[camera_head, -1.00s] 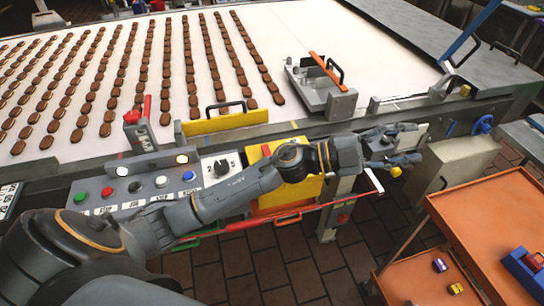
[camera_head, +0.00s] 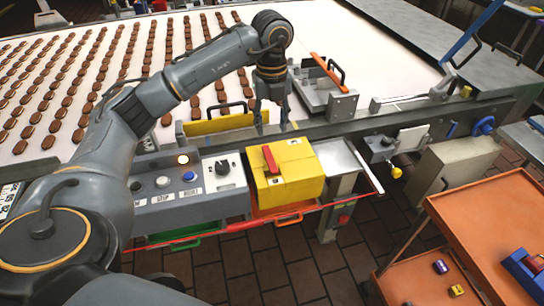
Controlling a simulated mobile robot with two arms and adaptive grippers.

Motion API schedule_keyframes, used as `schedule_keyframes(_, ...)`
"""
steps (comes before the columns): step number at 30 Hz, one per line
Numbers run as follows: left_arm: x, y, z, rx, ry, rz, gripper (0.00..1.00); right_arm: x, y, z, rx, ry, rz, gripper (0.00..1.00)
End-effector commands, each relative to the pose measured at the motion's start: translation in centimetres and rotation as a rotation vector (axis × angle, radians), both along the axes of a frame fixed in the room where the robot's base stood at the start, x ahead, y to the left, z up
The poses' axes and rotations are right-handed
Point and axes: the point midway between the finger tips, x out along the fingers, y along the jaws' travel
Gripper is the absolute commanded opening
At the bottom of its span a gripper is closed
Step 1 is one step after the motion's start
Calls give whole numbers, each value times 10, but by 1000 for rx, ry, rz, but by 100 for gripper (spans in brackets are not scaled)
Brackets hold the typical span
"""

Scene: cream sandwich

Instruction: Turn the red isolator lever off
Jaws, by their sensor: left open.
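The red isolator lever (camera_head: 270,158) sits on top of a yellow box (camera_head: 290,176) beside the grey control panel. It points roughly away from me, tilted slightly left. My left gripper (camera_head: 271,122) points down with its fingers apart, just behind the lever in the picture, in front of the conveyor edge. It looks empty and apart from the lever; the exact height gap is hard to judge. My right gripper is not in view.
The control panel (camera_head: 205,182) has buttons and a black knob (camera_head: 222,167). A yellow guard with a handle (camera_head: 215,122) stands behind it. A white conveyor (camera_head: 390,65) carries rows of brown biscuits. An orange cart (camera_head: 480,215) stands at right.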

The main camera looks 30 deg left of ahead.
Motion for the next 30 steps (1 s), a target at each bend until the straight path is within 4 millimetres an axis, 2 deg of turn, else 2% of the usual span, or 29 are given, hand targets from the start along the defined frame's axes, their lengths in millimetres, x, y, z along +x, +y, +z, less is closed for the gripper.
schedule_keyframes(9, -2, -1, -65, -2, 7, -4, 43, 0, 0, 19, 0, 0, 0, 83)
schedule_keyframes(15, -1, -1, -101, -3, 4, -5, 43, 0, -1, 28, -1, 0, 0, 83)
schedule_keyframes(21, -1, -1, -120, -4, 1, -5, 43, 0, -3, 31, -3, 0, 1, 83)
schedule_keyframes(30, 0, -1, -124, -4, 0, -6, 43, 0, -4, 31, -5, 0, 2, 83)
